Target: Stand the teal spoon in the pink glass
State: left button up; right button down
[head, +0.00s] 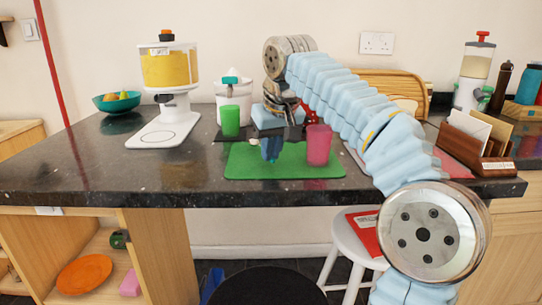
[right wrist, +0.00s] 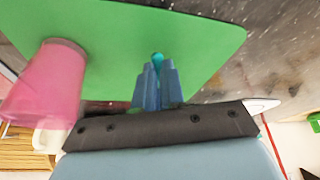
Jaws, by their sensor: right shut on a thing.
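The pink glass (head: 319,146) stands upright on the right part of the green mat (head: 245,165). In the right wrist view the glass (right wrist: 45,85) is at the left, apart from the fingers. My right gripper (head: 271,152) points down over the mat, left of the glass. In the right wrist view its blue fingers (right wrist: 156,88) are shut on the teal spoon (right wrist: 158,60). Only a small teal end of the spoon shows between the fingertips; the rest is hidden. My left gripper is not in view.
A green cup (head: 230,120) stands behind the mat's left side. A cereal dispenser (head: 168,70) and a teal fruit bowl (head: 117,102) stand further left. A letter holder (head: 476,140) is at the right. The dark counter's front left (head: 100,175) is clear.

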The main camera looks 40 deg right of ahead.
jog(key=shift+f, duration=0.5)
jog(key=shift+f, duration=0.15)
jog(key=c, duration=1.2)
grip_release()
jog(key=shift+c, duration=0.2)
jog(key=shift+r, duration=0.3)
jog(key=p+v, duration=0.1)
jog(key=v, duration=1)
jog(key=shift+s+r, duration=0.2)
jog(key=shift+r, duration=0.1)
jog(key=shift+a, duration=0.1)
